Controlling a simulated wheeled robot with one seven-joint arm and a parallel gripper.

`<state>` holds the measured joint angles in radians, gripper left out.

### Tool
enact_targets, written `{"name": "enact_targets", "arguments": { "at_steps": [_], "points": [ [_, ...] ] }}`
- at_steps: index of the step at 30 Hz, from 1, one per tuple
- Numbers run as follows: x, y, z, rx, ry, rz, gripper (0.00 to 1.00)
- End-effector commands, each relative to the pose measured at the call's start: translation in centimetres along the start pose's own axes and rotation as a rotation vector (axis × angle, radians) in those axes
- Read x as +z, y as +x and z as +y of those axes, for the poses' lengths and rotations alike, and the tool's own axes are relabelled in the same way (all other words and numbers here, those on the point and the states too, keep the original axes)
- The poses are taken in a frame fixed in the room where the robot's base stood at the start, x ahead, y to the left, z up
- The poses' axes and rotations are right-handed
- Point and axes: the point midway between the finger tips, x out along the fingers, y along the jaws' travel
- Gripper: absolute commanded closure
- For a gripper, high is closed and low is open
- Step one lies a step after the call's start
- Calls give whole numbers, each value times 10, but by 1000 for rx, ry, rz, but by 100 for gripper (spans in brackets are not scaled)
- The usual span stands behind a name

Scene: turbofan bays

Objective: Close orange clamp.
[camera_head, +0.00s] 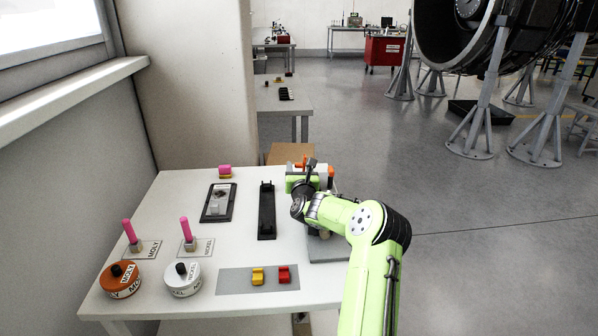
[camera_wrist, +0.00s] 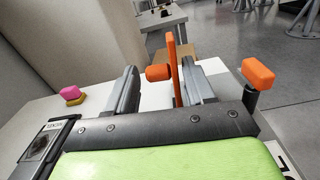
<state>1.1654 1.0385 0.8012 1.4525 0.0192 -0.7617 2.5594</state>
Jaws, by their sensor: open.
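The orange clamp shows in the wrist view as an upright orange bar (camera_wrist: 172,62) with an orange block (camera_wrist: 158,73) beside it. In the head view, orange parts (camera_head: 331,172) show at the table's back right, partly hidden by my gripper. My gripper (camera_wrist: 160,68) is open, its two grey fingers apart, with the orange bar and block seen between them. I cannot tell whether the fingers touch them. My gripper also shows in the head view (camera_head: 310,166).
The white table (camera_head: 215,250) holds a black tray (camera_head: 217,203), a black holder (camera_head: 266,212), pink-topped pieces (camera_head: 129,231), orange (camera_head: 120,280) and white (camera_head: 182,279) tins, and yellow (camera_head: 258,276) and red (camera_head: 284,275) pieces. A wall stands left; open floor lies right.

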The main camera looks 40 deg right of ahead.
Motion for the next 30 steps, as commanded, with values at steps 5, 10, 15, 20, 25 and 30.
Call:
{"name": "enact_targets", "arguments": {
  "at_steps": [5, 10, 15, 20, 25, 30],
  "points": [
    [0, 6, 0, 1, -2, 0, 47],
    [0, 5, 0, 1, -2, 1, 50],
    [0, 5, 0, 1, -2, 1, 76],
    [0, 5, 1, 2, -1, 1, 100],
    [0, 5, 1, 3, 5, 3, 100],
    [3, 5, -3, 3, 99, 6, 100]
  ]
}}
